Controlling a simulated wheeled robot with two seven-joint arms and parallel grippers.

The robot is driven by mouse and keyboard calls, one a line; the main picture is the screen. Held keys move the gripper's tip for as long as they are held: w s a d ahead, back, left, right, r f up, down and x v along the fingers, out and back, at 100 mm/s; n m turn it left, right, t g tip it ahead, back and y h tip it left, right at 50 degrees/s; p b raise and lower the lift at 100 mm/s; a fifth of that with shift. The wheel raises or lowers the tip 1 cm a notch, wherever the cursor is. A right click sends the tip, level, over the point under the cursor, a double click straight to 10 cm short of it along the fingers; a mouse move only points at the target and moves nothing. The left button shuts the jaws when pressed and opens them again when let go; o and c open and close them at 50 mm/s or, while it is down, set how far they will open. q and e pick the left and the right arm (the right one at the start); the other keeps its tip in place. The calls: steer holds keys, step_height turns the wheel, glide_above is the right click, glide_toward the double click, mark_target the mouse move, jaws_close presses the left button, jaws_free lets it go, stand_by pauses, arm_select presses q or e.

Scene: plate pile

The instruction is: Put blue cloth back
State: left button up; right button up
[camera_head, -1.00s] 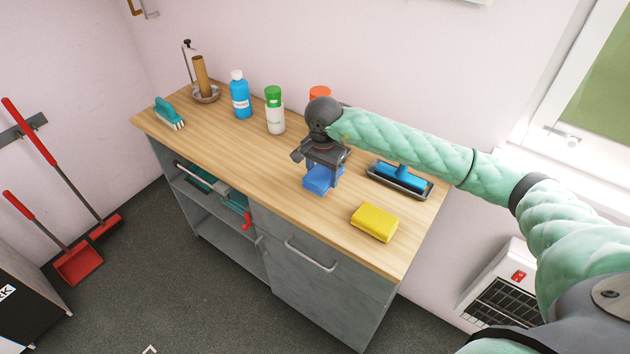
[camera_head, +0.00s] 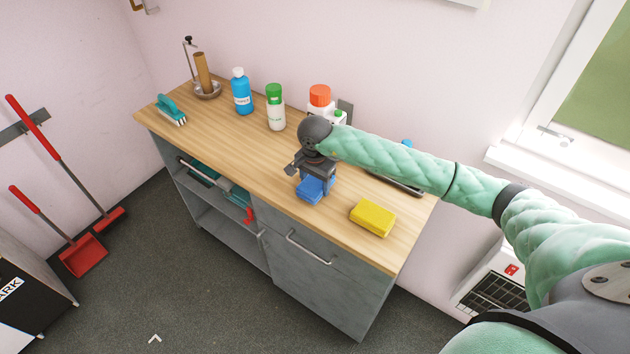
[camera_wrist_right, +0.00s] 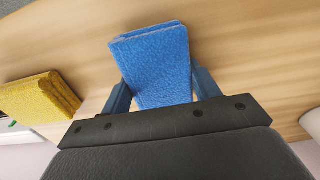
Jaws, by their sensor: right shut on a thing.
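The folded blue cloth (camera_head: 310,191) is at the front part of the wooden counter, left of the yellow cloth. My right gripper (camera_head: 316,184) reaches down over the counter and is shut on the blue cloth. In the right wrist view the blue cloth (camera_wrist_right: 154,62) sits between the two fingers (camera_wrist_right: 160,92). Whether the cloth touches the counter or hangs just above it, I cannot tell. My left gripper is not in view.
The folded yellow cloth (camera_head: 373,217) lies right of the gripper. Bottles, a blue one (camera_head: 241,93), a green-capped one (camera_head: 275,108) and a red-capped one (camera_head: 320,97), stand along the back. A teal brush (camera_head: 171,110) is at the left end. An open shelf (camera_head: 222,222) lies below.

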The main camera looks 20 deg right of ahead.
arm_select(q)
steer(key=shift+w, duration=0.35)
arm_select(e)
steer(key=shift+f, duration=0.15)
steer(key=o, duration=0.9)
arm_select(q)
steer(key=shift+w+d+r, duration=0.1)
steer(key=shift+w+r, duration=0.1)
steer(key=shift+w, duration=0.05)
arm_select(e)
steer(key=shift+o, duration=0.2)
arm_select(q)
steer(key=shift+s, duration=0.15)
